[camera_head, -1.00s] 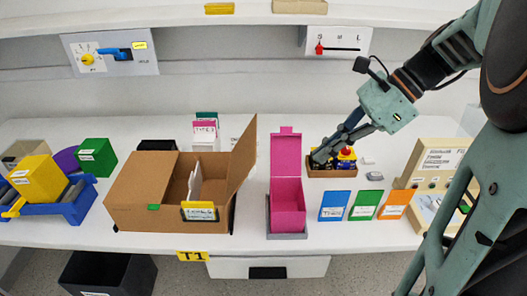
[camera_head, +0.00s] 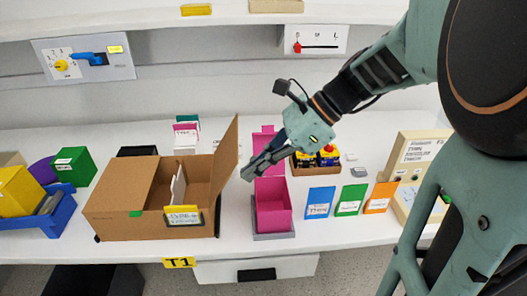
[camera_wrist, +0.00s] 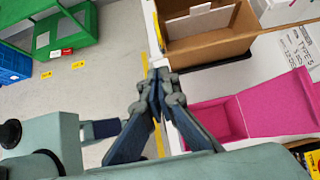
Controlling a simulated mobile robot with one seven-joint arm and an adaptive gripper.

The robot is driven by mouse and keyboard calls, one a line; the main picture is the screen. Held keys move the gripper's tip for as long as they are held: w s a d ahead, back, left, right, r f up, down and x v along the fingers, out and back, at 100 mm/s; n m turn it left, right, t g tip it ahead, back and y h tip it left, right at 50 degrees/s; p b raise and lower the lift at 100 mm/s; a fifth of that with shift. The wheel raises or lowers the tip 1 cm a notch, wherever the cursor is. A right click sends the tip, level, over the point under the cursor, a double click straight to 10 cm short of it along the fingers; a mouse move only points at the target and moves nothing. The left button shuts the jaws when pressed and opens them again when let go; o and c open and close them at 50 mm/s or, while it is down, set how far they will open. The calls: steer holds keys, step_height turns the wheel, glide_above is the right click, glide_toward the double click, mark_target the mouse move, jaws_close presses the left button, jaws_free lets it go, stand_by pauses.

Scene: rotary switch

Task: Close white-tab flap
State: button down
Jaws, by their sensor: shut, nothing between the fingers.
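A brown cardboard box (camera_head: 122,208) stands left of centre, and its right-hand flap (camera_head: 226,160) is open and stands up, leaning outward. The box also shows at the top of the wrist view (camera_wrist: 215,48). I cannot make out a white tab on the standing flap; a green tab (camera_head: 136,214) sits on the box's front left. My gripper (camera_head: 248,173) is shut and empty, just right of the standing flap and above the pink box. In the wrist view my gripper (camera_wrist: 157,88) points toward the cardboard box, apart from it.
A pink box (camera_head: 272,212) with its lid open is below and right of my gripper. A small tray (camera_head: 305,169) with yellow and red items is behind it. Blue (camera_head: 319,203), green and orange cards stand to the right. The table's front edge is close.

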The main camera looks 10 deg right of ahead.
steer(key=shift+a+r, duration=0.1)
steer(key=shift+a, duration=0.15)
steer(key=shift+r, duration=0.2)
